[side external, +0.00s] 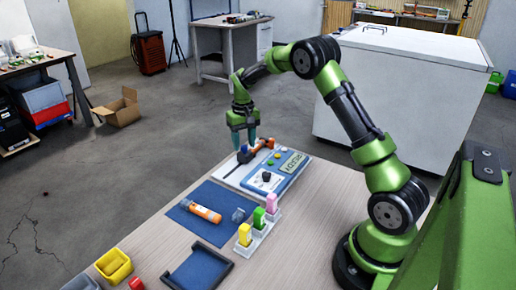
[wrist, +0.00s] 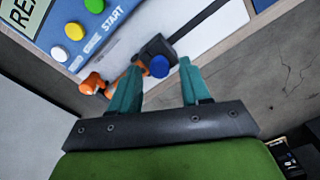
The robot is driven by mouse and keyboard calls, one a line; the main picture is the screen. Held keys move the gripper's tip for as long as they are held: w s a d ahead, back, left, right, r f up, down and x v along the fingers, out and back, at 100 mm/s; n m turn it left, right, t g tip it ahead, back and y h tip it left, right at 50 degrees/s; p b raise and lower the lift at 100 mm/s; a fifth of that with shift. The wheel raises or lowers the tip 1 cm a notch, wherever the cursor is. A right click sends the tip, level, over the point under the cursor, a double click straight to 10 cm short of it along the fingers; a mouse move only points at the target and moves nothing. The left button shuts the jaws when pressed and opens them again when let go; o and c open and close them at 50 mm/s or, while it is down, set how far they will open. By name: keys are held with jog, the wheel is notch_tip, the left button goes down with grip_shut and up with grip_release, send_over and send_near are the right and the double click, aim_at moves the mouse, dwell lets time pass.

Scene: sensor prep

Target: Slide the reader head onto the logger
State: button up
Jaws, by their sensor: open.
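My gripper (side external: 245,146) points down over the back of a white and blue reader station (side external: 288,184); it also shows in the wrist view (wrist: 160,68). Its teal fingers are open. A dark block with a round blue knob (wrist: 160,66), apparently the reader head, lies between the fingertips in the wrist view, with gaps either side of the knob. Beside it is an orange piece (wrist: 94,83), partly behind the left finger; it also shows in the side view (side external: 265,145). An orange cylinder with a pale band (side external: 205,213), probably a logger, lies on the blue mat.
A white rack (side external: 256,240) holds yellow, green and pink pieces. A black-edged tray (side external: 198,268) and a yellow bin (side external: 114,266) are nearer the front. The station's buttons (wrist: 74,31) are beside my fingers.

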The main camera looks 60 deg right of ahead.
jog(key=shift+r, duration=2.75)
jog(key=shift+w, duration=0.1)
jog(key=shift+s+a+f, duration=0.25)
jog(key=shift+s+a, duration=0.05)
jog(key=shift+s, duration=0.15)
jog(key=shift+s+a+f, duration=0.25)
jog(key=shift+s, duration=0.15)
jog(key=s+a+r+t, duration=0.2)
jog(key=s+a+r, duration=0.2)
jog(key=s+a, duration=0.2)
jog(key=s+a+r+n+t+y, duration=0.1)
jog(key=s+a+r+t, duration=0.1)
jog(key=s+a+r, duration=0.3)
jog(key=s+a+r+n+t+y, duration=0.1)
jog(key=s+a+r+t, duration=0.2)
jog(key=s+a, duration=0.6)
jog(key=shift+s+r, duration=0.85)
jog(key=shift+s, duration=0.4)
